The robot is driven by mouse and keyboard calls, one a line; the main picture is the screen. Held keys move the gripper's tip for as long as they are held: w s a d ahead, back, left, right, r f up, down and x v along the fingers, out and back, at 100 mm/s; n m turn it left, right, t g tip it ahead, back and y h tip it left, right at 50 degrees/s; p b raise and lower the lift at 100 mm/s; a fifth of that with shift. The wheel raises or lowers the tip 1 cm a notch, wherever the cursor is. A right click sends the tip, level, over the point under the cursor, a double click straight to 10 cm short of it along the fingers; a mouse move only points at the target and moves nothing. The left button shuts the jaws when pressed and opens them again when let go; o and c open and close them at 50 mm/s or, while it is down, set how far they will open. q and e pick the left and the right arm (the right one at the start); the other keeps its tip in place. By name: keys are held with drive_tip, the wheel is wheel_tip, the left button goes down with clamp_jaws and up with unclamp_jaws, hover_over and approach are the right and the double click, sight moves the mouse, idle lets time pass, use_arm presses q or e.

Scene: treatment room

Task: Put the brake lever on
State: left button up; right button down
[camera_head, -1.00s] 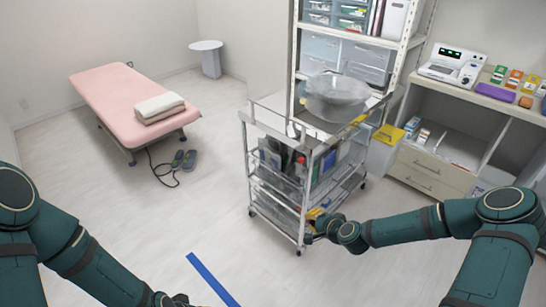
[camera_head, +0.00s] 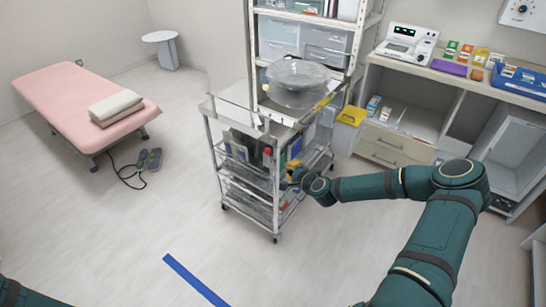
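The wheeled metal cart (camera_head: 246,137) stands in the middle of the room, with its casters (camera_head: 277,238) on the floor. I cannot clearly make out a brake lever on it. My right gripper (camera_head: 292,175) is beside the cart's near right post, at mid-height. A small yellow-orange patch (camera_head: 293,165) shows at its fingers; I cannot tell whether it is part of the gripper or a separate thing. The fingers are too small and covered to judge. My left gripper is out of view; only part of my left arm shows at the bottom left.
A clear round container (camera_head: 296,84) sits on the cart top. A yellow-lidded bin (camera_head: 351,116) and a shelf counter (camera_head: 450,72) stand to the right. A pink bed (camera_head: 75,95) is at the left. Floor with a blue stripe (camera_head: 195,280) is open in front.

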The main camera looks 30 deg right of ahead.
drive_tip(key=a+r+b+x, duration=0.1)
drive_tip(key=b+x, duration=0.1)
drive_tip(key=x, duration=1.1)
drive_tip(key=shift+w+d, duration=0.45)
drive_tip(key=shift+d, duration=0.05)
